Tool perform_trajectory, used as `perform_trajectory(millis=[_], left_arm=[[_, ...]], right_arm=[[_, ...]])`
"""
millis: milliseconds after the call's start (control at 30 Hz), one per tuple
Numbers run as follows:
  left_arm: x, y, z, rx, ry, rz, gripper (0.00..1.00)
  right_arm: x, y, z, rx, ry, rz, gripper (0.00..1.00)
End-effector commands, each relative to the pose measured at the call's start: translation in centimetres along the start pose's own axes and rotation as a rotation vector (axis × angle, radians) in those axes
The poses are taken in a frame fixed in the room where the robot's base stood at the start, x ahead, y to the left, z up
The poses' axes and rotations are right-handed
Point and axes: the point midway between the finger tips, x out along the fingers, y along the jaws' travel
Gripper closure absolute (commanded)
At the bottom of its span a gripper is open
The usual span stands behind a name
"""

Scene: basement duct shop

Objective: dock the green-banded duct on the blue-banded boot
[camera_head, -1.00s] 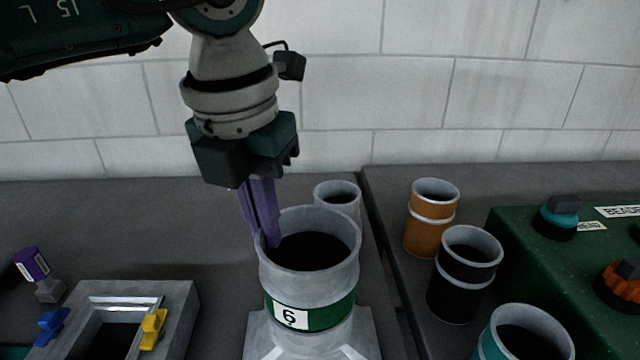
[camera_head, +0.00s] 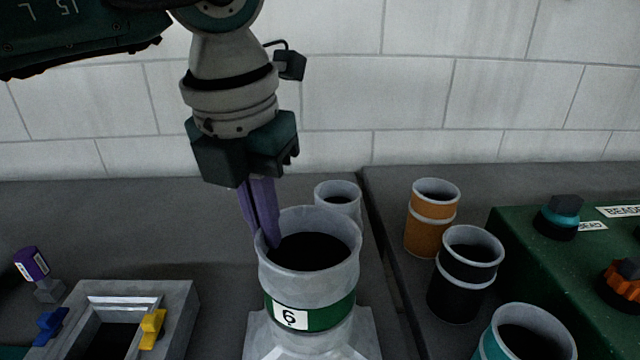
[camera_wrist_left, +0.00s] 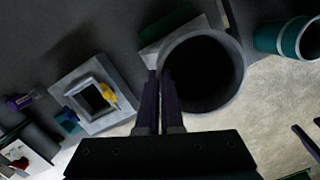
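The green-banded duct (camera_head: 331,312), a grey open cylinder with a "6" label, stands upright in the head view. Below it is a grey flared base (camera_head: 262,340); no blue band shows on it, and the joint between them is hard to see. The duct's open mouth also shows in the wrist view (camera_wrist_left: 240,65). My left gripper (camera_head: 270,238) has its purple fingers at the duct's left rim. In the wrist view the two fingers lie close together on either side of the wall, shut on it.
A square grey fitting (camera_head: 180,300) with blue and yellow clips stands at left, near a purple-tagged piece (camera_head: 32,264). A plain grey duct (camera_head: 338,195) is behind. Orange (camera_head: 428,235), black (camera_head: 455,290) and teal (camera_head: 487,346) ducts stand at right, beside a green machine (camera_head: 540,265).

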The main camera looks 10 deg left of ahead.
Motion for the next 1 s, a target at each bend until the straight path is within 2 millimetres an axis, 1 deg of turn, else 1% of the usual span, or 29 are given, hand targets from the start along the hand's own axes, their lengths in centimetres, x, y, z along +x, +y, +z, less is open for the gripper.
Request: perform_trajectory(millis=[500,633,867,1000], left_arm=[[1.1,0.0,-0.1,0.000,-0.001,-0.001,1.00],[1.0,0.0,-0.1,0.000,-0.001,-0.001,0.84],[1.0,0.0,-0.2,0.000,0.001,0.000,0.84],[0.1,0.0,-0.1,0.000,0.000,0.000,0.84]], right_arm=[[1.0,-0.1,0.3,0.001,0.001,-0.001,0.46],[0.9,-0.1,0.3,0.001,0.001,-0.001,0.46],[0.9,-0.1,0.3,0.001,0.000,-0.001,0.46],[0.1,0.0,0.0,0.000,0.000,0.000,0.46]])
